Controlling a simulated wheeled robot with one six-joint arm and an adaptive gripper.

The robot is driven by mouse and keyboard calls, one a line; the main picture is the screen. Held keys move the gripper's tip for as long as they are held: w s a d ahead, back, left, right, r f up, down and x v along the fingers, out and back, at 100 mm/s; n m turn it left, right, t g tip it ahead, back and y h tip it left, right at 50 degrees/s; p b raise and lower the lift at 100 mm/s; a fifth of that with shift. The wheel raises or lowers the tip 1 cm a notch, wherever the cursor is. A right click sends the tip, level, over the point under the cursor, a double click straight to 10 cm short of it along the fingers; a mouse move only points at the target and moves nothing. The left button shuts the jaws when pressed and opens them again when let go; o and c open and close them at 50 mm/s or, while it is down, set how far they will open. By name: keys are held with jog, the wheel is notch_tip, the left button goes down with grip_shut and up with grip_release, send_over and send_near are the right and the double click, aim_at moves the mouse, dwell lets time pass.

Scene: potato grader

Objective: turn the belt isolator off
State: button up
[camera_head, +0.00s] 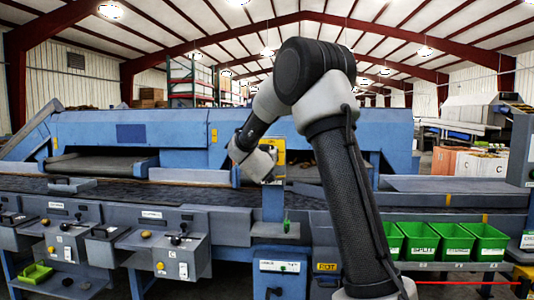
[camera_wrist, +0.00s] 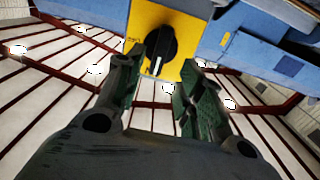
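The belt isolator is a yellow plate with a black rotary knob (camera_wrist: 161,45), mounted on a blue post. In the wrist view the knob's grip bar stands nearly upright in the picture, tilted slightly, with a white mark at its lower end. In the head view part of the yellow plate (camera_head: 280,150) shows behind my wrist, and the knob is hidden. My gripper (camera_wrist: 160,72) is open and empty. Its two dark green fingers lie on either side of the knob's lower end. I cannot tell whether they touch it.
The blue grader with its dark belt (camera_head: 200,190) runs across behind the arm. Grey control boxes (camera_head: 178,256) with knobs stand at the front left. Green bins (camera_head: 453,242) sit on a rack at the right. A small shelf (camera_head: 276,231) with a green item is below the isolator.

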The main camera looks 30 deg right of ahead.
jog(key=x, duration=0.6)
jog(key=shift+s+d, duration=0.1)
grip_shut()
